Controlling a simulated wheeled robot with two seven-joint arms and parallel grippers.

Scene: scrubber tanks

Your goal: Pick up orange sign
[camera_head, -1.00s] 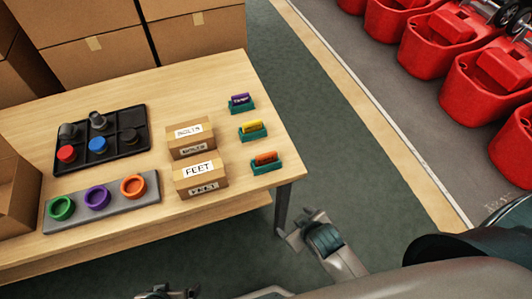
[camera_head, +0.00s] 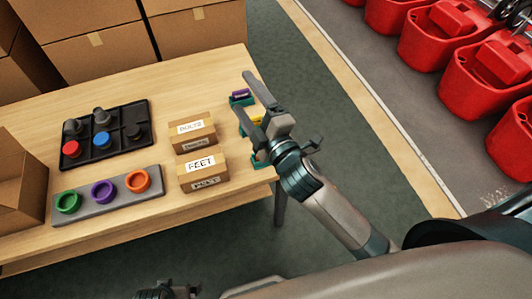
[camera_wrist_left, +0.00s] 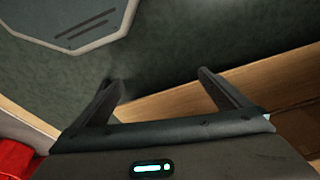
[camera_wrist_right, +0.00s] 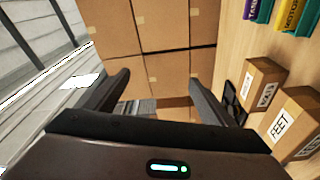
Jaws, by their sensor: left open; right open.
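The orange sign stood in a teal holder at the table's right edge in the earlier head view. Now my right gripper and wrist cover most of that spot, and only a sliver of its teal holder (camera_head: 259,163) shows. The right gripper (camera_head: 243,94) is open and empty above the row of signs, its fingers pointing up and left over the yellow and purple ones. The right wrist view also shows this gripper (camera_wrist_right: 158,82) with nothing between its fingers. My left gripper (camera_wrist_left: 160,80) is open and empty, over floor and a table edge in the left wrist view.
The purple sign (camera_wrist_right: 256,9) and yellow sign (camera_wrist_right: 291,16) stand in holders. The FEET box (camera_head: 203,171) and a second labelled box (camera_head: 192,132) stand left of them. A black tray (camera_head: 101,157) and a grey ring board (camera_head: 108,213) lie farther left. Cardboard boxes (camera_head: 95,65) are behind.

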